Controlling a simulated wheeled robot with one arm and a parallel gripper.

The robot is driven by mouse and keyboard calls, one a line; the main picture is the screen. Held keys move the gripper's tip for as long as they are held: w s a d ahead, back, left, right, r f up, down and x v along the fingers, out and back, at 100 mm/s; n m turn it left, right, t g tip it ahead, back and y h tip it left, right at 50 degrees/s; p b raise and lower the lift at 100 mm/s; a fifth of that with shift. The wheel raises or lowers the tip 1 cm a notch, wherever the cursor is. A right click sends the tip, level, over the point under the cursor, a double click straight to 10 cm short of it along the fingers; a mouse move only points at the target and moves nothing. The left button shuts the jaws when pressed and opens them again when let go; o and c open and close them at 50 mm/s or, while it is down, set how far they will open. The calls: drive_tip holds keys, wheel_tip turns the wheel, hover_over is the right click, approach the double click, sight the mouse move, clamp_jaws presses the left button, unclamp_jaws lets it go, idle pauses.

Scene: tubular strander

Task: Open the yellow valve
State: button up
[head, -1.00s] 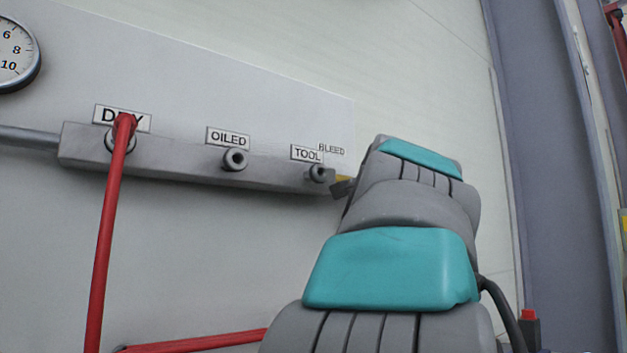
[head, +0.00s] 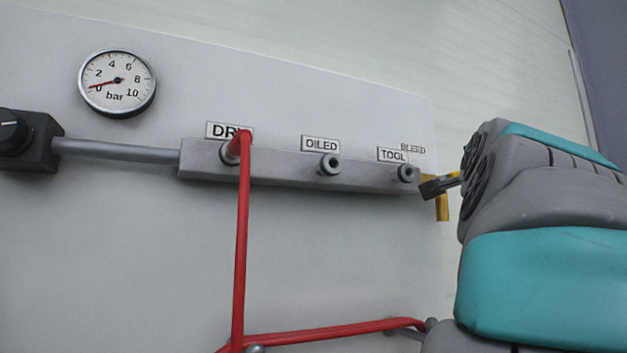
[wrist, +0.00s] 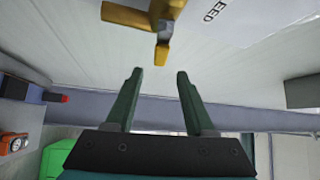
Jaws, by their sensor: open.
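The yellow valve (head: 441,203) sits at the right end of the grey manifold (head: 280,165), near the BLEED label. In the head view my arm and a dark part beside the manifold's end partly cover it. In the wrist view the yellow valve (wrist: 165,14) is at the top, with a handle bar and a short stem pointing down. My gripper (wrist: 159,74) is open and empty. Its two green fingers are apart, and in the picture their tips lie below the valve with a gap. I see no contact.
The manifold has ports labelled DRY, OILED and TOOL. A red hose (head: 241,250) hangs from DRY and another red length runs right along the bottom. A gauge (head: 117,83) reads near 0. A black knob (head: 14,133) is at far left. An orange device (wrist: 14,143) shows lower left.

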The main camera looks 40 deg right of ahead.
drive_tip(key=shift+s+a+f, duration=0.1)
drive_tip(key=shift+s+a, duration=0.2)
drive_tip(key=shift+a, duration=0.25)
